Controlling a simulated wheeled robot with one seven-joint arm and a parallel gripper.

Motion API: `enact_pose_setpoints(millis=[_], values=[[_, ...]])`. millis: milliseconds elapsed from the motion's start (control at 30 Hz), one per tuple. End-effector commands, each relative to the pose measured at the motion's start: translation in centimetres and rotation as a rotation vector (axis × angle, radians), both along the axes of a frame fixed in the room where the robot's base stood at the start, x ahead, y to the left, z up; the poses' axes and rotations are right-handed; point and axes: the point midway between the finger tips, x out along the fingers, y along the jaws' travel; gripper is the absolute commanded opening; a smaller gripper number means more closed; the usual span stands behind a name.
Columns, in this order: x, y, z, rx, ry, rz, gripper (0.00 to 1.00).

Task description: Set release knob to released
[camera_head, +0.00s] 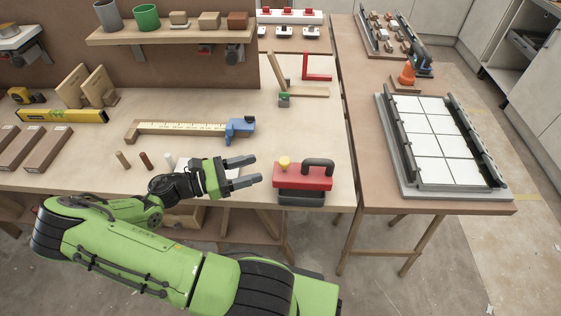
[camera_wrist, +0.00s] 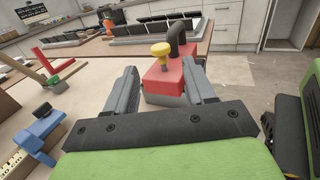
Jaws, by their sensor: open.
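A red tool (camera_head: 301,182) with a black handle and a dark grey base stands near the front right edge of the wooden workbench. A yellow knob (camera_head: 284,162) sits on its top left. My gripper (camera_head: 256,170) is open and empty, just left of the red tool, with its fingers pointing at it. In the wrist view, the yellow knob (camera_wrist: 161,50) and the red tool (camera_wrist: 163,77) show ahead between my two fingers (camera_wrist: 162,83), apart from them. The grey base is partly hidden behind my gripper there.
A tile frame (camera_head: 440,145) with white tiles lies on the table to the right. A blue-ended measuring gauge (camera_head: 240,129), several small pegs (camera_head: 145,160) and a yellow level (camera_head: 62,116) lie on the workbench. A wooden square with a red piece (camera_head: 316,78) is behind the red tool.

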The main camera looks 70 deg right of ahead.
Motion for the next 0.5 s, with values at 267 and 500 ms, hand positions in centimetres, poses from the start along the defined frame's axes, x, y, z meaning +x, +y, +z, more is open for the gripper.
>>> enact_pose_setpoints(millis=[267, 500], values=[[-5.8, -3.8, -0.3, 0.001, 0.000, -0.007, 0.54], [-8.0, -5.4, -0.1, 0.001, -0.002, -0.001, 0.54]])
